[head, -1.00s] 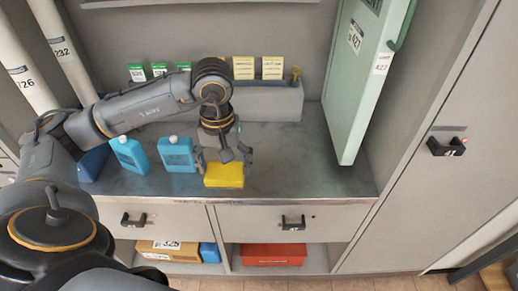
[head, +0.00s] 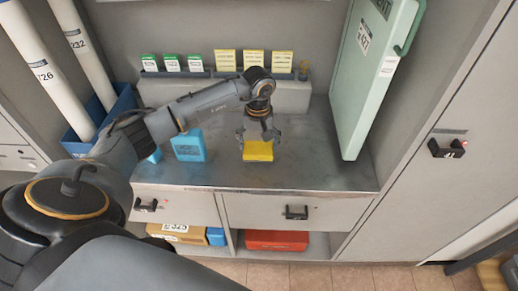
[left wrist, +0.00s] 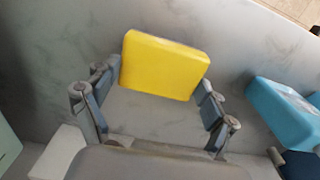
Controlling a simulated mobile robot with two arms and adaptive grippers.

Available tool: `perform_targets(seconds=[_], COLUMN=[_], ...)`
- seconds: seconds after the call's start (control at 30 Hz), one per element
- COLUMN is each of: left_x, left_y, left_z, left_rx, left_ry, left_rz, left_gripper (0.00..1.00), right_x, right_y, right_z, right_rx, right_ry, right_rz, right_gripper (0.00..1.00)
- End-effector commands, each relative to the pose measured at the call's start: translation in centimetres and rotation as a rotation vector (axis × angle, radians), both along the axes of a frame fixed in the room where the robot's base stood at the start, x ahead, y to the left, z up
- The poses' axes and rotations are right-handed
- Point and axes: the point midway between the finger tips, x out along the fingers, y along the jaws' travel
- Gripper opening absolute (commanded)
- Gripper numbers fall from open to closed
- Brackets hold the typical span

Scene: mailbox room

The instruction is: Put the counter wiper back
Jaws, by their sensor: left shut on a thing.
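In the left wrist view the yellow block (left wrist: 163,66) sits between the two fingers of my left gripper (left wrist: 158,88). I cannot tell whether the block touches the counter. My right gripper is not in view.
A raised ledge (head: 285,95) with green and yellow cards runs along the back. A pale green door panel (head: 372,85) stands at right. Counter right of the block is clear.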

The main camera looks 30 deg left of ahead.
Motion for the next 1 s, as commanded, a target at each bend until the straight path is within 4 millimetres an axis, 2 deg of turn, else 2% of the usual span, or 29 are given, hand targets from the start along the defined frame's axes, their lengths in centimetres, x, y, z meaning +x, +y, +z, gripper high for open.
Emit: perform_targets(seconds=[0.3,0.67,0.7,0.77,1.0], left_x=[0.4,0.4,0.4,0.4,0.4], left_y=[0.0,0.1,0.1,0.1,0.1], left_z=[-3.5,-4.0,-4.0,-3.9,-3.9], left_rx=[0.000,0.001,0.001,0.001,0.001], left_ry=[0.002,0.000,0.000,0.001,0.001], left_rz=[0.000,0.000,0.000,0.000,0.000], left_gripper=[0.55,0.55,0.86,0.98,1.00], right_x=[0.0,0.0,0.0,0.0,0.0], right_y=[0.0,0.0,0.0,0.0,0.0], right_z=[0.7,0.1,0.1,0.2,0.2], right_rx=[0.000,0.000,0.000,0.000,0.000], right_ry=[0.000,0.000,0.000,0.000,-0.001], right_rz=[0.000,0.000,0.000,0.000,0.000], right_gripper=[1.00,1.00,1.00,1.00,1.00])
